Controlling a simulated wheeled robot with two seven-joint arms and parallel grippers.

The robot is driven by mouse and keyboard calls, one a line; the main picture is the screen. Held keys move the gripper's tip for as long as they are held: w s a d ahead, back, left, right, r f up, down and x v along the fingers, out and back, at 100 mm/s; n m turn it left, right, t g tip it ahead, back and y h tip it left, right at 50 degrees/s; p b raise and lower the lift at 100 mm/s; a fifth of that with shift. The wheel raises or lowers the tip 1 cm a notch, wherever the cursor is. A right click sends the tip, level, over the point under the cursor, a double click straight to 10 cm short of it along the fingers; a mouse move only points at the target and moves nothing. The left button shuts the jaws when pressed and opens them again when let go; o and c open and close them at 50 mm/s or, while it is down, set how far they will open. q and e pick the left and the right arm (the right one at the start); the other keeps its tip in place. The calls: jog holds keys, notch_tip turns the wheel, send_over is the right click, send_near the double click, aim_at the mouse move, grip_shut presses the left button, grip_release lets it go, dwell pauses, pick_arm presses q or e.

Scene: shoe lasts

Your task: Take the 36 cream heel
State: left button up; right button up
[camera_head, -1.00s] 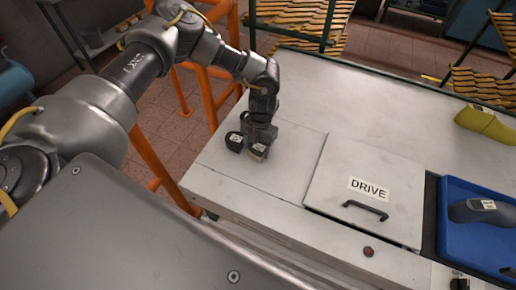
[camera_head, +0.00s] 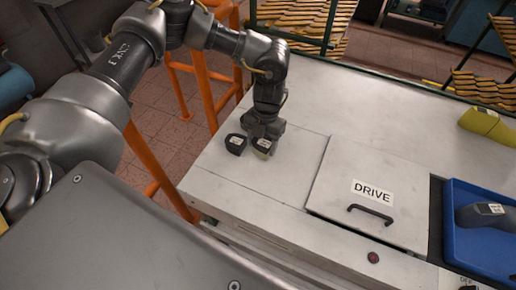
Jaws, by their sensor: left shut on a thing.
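A small cream heel (camera_head: 262,147) with a dark top and a pale label is at the far-left part of the grey bench top. My left gripper (camera_head: 264,136) comes down on it from above and behind and is shut on it. Whether the heel touches the bench or is just above it I cannot tell. A second, dark heel (camera_head: 235,145) with a pale label stands close to its left, apart from the gripper. The labels are too small to read. My right gripper is not in view.
A hatch marked DRIVE (camera_head: 366,200) with a black handle is right of the heels. A blue tray (camera_head: 452,225) holds a dark last (camera_head: 485,215). A yellow-green last (camera_head: 487,124) lies at the far right. Orange rails (camera_head: 190,90) stand left of the bench. The bench middle is clear.

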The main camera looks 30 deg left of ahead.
aim_at(268, 150)
pick_arm(q)
jog(key=d+r, duration=0.1)
jog(key=s+d+r+b, duration=0.1)
jog(key=d+r, duration=0.1)
jog(key=shift+s, duration=0.2)
jog(key=s+d+r+b, duration=0.3)
jog(key=s+d+r, duration=0.1)
jog(key=d, duration=0.3)
jog(key=shift+d+b, duration=0.2)
jog(key=shift+b, duration=0.1)
